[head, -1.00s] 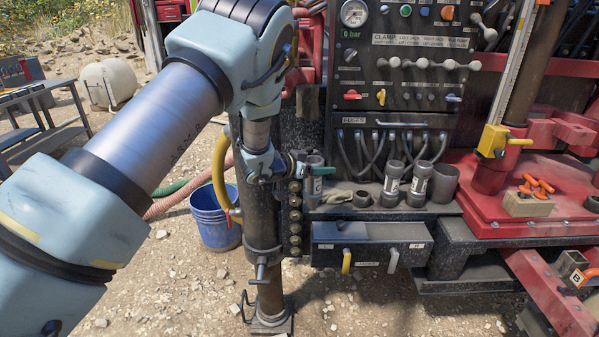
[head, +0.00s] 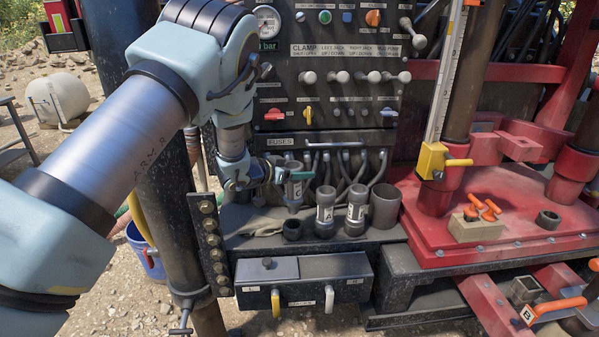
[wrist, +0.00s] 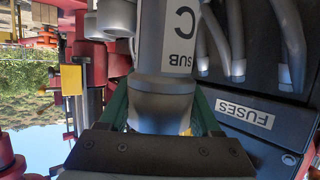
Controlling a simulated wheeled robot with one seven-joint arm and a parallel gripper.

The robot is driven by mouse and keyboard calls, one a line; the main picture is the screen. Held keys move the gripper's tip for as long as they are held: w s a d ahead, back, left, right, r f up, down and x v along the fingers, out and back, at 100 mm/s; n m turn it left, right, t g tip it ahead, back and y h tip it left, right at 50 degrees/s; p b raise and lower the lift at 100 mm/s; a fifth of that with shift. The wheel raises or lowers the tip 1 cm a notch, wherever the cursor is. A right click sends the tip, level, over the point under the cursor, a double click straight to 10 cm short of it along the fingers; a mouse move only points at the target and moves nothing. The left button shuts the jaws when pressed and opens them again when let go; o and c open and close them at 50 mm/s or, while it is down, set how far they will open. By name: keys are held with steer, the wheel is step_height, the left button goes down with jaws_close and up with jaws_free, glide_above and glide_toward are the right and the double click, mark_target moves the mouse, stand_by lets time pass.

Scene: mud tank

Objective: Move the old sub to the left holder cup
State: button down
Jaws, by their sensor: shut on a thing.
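My gripper (head: 297,175), with green fingers, is shut on a grey sub (head: 293,194). In the wrist view the fingers (wrist: 162,108) grip the sub (wrist: 165,65) on both sides, and its label reads "SUB C", upside down. The sub hangs upright with its narrower end down. In the head view it appears just above the leftmost, small dark holder cup (head: 292,229). A small gap seems to show between them; depth is hard to judge. Nothing is seen in that cup. Two other labelled grey subs (head: 325,205) (head: 356,205) stand upright to its right.
A wider open grey cup (head: 384,207) stands right of the subs. The fuse panel with grey hoses (head: 345,165) is close behind. A glove-like cloth (head: 255,229) lies left on the shelf. A drawer box (head: 310,280) is below, a red deck (head: 470,215) right.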

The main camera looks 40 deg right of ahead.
mark_target(300, 199)
steer(key=shift+d, duration=0.1)
steer(key=shift+f+b, duration=2.55)
steer(key=shift+f, duration=1.25)
steer(key=shift+f+b, duration=0.4)
steer(key=shift+f, duration=0.2)
steer(key=shift+c, duration=0.4)
jaws_free()
steer(key=shift+f, duration=0.1)
steer(key=shift+o, duration=0.4)
steer(key=shift+s, duration=0.1)
steer(key=shift+a+f, duration=0.25)
steer(key=b+v, duration=0.1)
steer(key=v, duration=0.2)
steer(key=b+v, duration=0.1)
steer(key=v, duration=0.3)
steer(key=b+v, duration=0.1)
steer(key=v, duration=0.3)
steer(key=shift+d+r, duration=0.15)
steer(key=shift+r, duration=0.1)
